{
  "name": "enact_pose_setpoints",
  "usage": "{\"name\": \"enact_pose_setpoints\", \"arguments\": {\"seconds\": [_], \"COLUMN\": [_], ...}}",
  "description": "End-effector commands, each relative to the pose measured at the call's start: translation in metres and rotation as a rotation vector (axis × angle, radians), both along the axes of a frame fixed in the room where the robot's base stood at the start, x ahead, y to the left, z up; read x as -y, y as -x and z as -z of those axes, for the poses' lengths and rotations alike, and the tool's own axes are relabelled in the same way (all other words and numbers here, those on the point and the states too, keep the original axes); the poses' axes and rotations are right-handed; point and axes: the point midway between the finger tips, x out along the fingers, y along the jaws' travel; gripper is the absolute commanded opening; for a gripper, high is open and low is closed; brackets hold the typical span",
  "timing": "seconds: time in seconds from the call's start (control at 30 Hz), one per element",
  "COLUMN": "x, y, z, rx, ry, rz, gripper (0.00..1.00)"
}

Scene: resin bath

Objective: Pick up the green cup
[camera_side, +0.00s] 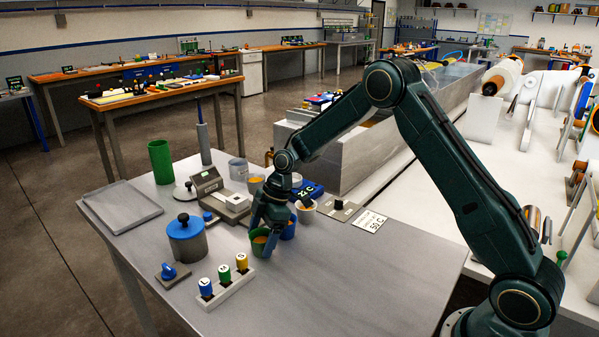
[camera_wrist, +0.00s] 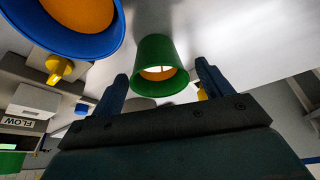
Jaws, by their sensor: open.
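The green cup (camera_side: 261,243) stands on the grey table, with orange material inside. In the wrist view the green cup (camera_wrist: 157,52) appears between the two fingers, with a gap on either side. My gripper (camera_side: 268,222) points down over the cup and hides part of it in the side view. In the wrist view my gripper (camera_wrist: 162,72) is open, with nothing held. I cannot tell exactly how far the fingertips reach down around the cup.
A blue cup (camera_side: 289,231) with orange contents stands close to the right; it is large in the wrist view (camera_wrist: 52,38). A white cup (camera_side: 306,213) is behind it. The table's front right is clear.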

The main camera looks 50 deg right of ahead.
Motion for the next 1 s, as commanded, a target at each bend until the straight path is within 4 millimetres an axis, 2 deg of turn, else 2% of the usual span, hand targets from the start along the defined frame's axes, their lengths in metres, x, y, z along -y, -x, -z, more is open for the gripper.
{"name": "enact_pose_setpoints", "arguments": {"seconds": [0.03, 0.27, 0.67, 0.87, 1.0], "x": [0.000, 0.000, 0.000, 0.000, 0.001], "y": [0.000, 0.000, 0.000, -0.001, -0.001], "z": [0.000, 0.000, -0.003, -0.018, -0.038], "rx": [0.000, 0.000, 0.001, 0.004, 0.005], "ry": [0.000, 0.000, -0.001, -0.001, 0.000], "rz": [0.000, 0.000, 0.000, 0.000, 0.001], "gripper": [0.76, 0.31, 0.30, 0.30, 0.30]}}
